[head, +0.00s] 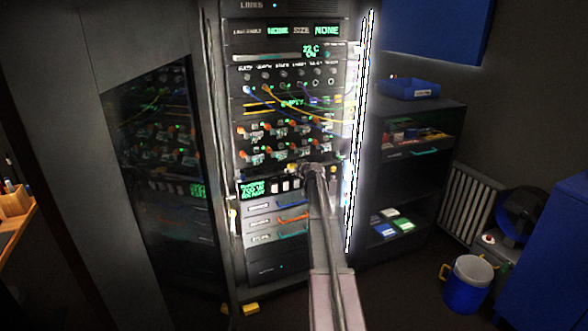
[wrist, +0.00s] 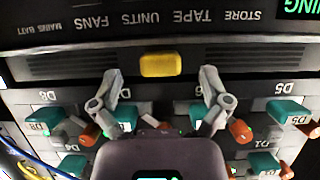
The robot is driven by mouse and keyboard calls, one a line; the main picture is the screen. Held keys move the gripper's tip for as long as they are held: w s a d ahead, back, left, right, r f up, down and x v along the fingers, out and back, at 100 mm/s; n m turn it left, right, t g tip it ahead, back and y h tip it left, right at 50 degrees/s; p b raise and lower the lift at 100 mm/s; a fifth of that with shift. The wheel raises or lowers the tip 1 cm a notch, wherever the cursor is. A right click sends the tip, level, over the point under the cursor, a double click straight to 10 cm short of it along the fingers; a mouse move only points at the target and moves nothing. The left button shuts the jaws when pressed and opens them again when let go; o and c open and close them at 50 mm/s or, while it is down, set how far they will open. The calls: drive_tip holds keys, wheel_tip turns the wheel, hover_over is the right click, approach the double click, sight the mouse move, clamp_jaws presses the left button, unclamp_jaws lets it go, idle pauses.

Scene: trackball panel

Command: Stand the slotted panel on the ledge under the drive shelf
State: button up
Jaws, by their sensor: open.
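The slotted panel (wrist: 235,58) shows in the wrist view, which sees the rack upside down. It is dark, with slots on both sides and a yellow tab (wrist: 160,64) at its middle. It lies level along the drive shelf (wrist: 20,98), between the drives and a labelled strip. My gripper (wrist: 160,76) is open, one finger on each side of the tab, with gaps to it. In the head view my gripper (head: 318,172) is at the rack just below the drives and hides most of the panel. I cannot make out the ledge or how firmly the panel rests on it.
Drives with orange and teal levers (head: 270,140) sit close to my fingers. Below are a green display (head: 252,190) and drawers (head: 262,222). A glass door (head: 160,170) stands open at left. A shelf unit (head: 420,180) and blue bucket (head: 468,284) are at right.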

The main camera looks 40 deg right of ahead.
drive_tip(key=s+a, duration=0.2)
drive_tip(key=s, duration=0.8)
drive_tip(key=shift+s+a, duration=0.2)
drive_tip(key=shift+a, duration=0.1)
drive_tip(key=shift+s, duration=0.1)
idle(0.8)
